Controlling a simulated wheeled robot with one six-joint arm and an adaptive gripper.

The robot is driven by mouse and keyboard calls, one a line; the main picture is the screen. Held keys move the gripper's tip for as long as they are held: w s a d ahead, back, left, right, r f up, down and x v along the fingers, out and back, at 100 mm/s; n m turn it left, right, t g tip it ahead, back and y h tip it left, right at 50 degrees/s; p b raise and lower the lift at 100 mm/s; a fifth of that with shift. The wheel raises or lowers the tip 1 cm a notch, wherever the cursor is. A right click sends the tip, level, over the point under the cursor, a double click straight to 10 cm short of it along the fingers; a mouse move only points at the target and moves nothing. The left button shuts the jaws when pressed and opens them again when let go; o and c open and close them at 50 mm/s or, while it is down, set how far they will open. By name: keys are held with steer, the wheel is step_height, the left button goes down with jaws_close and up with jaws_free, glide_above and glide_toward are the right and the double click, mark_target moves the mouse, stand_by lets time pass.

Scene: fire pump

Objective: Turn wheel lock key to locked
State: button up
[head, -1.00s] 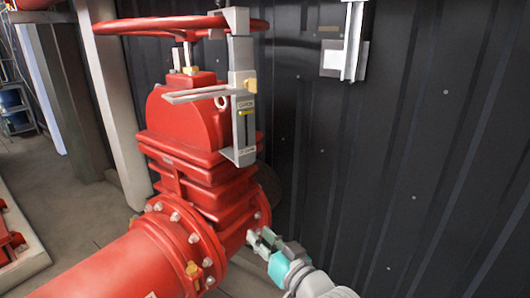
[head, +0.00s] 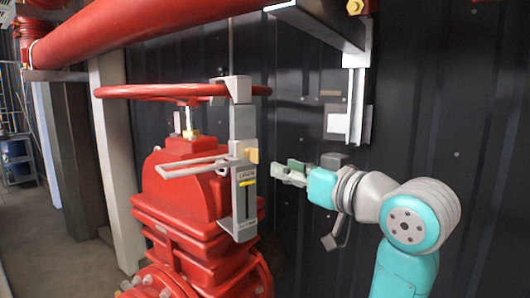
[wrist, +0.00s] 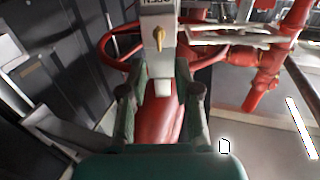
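The wheel lock key (head: 251,155) is a small yellow piece on the right side of the upright grey lock bracket (head: 242,121). The bracket stands at the rim of the red handwheel (head: 158,91). In the wrist view the key (wrist: 159,38) points downward on the grey lock body (wrist: 158,65), ahead of my fingers. My gripper (head: 284,172) is just right of the key and slightly lower, apart from it. In the wrist view my gripper (wrist: 160,92) has its two fingers spread with nothing held between them.
The red valve body (head: 190,195) stands below the wheel. A red pipe (head: 140,30) crosses overhead. A dark corrugated wall (head: 460,100) with a grey bracket (head: 349,110) lies behind my arm. Open floor (head: 65,220) shows at left.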

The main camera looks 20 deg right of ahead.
mark_target(258, 153)
steer(key=x, duration=0.7)
steer(key=r+x, duration=0.1)
steer(key=x, duration=0.2)
steer(key=shift+w+r, duration=0.1)
steer(key=shift+w, duration=0.15)
jaws_close()
